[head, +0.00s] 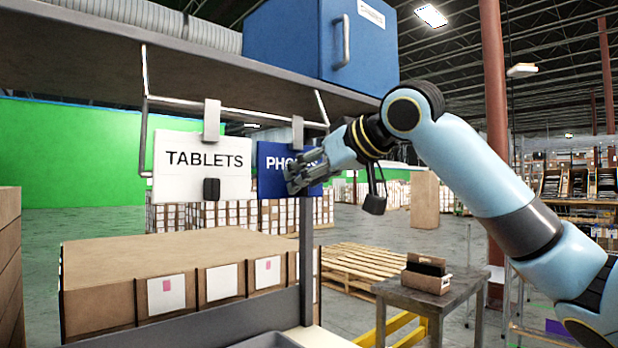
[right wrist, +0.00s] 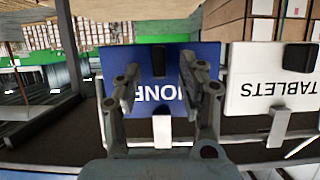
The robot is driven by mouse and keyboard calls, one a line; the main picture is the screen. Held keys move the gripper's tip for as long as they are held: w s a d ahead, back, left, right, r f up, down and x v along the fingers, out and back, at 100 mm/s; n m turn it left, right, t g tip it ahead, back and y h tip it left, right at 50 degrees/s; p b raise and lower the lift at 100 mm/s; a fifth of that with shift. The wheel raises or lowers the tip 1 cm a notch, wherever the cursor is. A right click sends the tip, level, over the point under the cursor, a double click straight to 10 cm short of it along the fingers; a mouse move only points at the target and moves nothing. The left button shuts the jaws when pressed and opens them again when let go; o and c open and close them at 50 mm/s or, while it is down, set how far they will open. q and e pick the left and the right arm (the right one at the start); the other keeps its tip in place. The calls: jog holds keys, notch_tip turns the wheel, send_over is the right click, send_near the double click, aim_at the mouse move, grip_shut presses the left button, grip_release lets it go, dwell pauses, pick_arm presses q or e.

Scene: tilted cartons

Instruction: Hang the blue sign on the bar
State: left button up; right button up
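The blue sign (head: 275,165), lettered PHONES, hangs upright beside the white TABLETS sign (head: 195,170). Its grey hook (head: 297,130) meets the light metal bar (head: 255,116) under the shelf and appears to be over it. In the right wrist view the blue sign (right wrist: 150,95) shows upside down, with its hook (right wrist: 162,132) below. My right gripper (head: 305,178) is in front of the sign's right part and covers some letters. In the right wrist view its fingers (right wrist: 158,80) are apart, with a dark block on the sign between them. My left gripper is not in view.
A shelf (head: 200,52) with a blue cabinet (head: 300,45) is above the bar. A large carton (head: 100,305) lies below the signs. A small table (head: 440,290) with an open box (head: 426,280) stands at the right. A pallet (head: 360,262) lies behind.

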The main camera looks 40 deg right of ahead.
aim_at(298, 129)
notch_tip(298, 129, up, 10)
jog(key=shift+s+r, duration=0.1)
dwell(0.5)
